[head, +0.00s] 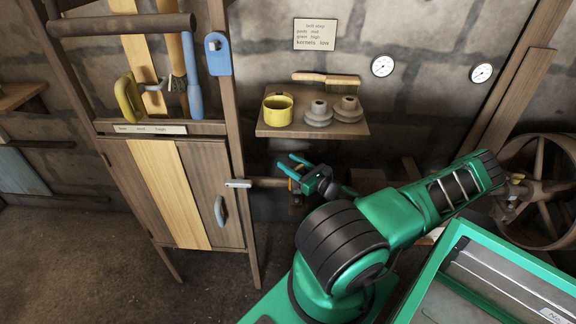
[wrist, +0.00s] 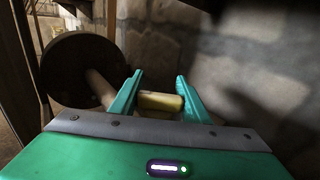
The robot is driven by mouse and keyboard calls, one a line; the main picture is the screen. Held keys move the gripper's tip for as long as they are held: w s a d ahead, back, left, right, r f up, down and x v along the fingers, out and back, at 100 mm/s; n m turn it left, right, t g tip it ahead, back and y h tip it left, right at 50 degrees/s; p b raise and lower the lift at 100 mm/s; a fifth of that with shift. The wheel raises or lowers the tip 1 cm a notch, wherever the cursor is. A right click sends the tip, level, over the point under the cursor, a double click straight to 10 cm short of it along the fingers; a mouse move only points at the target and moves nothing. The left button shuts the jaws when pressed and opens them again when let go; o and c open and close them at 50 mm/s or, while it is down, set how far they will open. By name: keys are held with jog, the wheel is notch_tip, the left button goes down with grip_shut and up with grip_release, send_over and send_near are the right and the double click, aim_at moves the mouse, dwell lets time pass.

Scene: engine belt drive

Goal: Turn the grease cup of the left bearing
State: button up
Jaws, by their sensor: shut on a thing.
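My gripper (head: 290,164) is at the shaft below the small wall shelf in the head view. In the wrist view its two green fingers (wrist: 160,92) stand on either side of a small brass-yellow piece, which looks like the grease cup (wrist: 161,102). The gripper is shut on this cup. What lies under the cup is mostly hidden by the gripper body. In the head view a bit of orange-brass shows by the fingers, too small to tell what it is. The left bearing itself is largely hidden behind my gripper.
A dark round disc (wrist: 70,75) is left of the fingers in the wrist view. The shelf (head: 275,131) above holds a yellow mug (head: 278,110) and grey stepped pulleys (head: 319,113). A spoked wheel (head: 540,190) stands right.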

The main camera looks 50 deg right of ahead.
jog(key=shift+s+d+m+g+h, duration=0.1)
jog(key=shift+d+m+g+h, duration=0.2)
jog(key=shift+m+h, duration=0.75)
jog(key=shift+d+m+g+h, duration=0.25)
jog(key=shift+m+h, duration=0.35)
jog(key=shift+h, duration=0.8)
jog(key=shift+s+d+m+g+h, duration=0.1)
jog(key=shift+d+m+g+h, duration=0.2)
jog(key=shift+m+h, duration=0.75)
jog(key=shift+h, duration=0.4)
jog(key=o, duration=1)
jog(key=shift+o, duration=0.2)
jog(key=shift+n+y, duration=0.4)
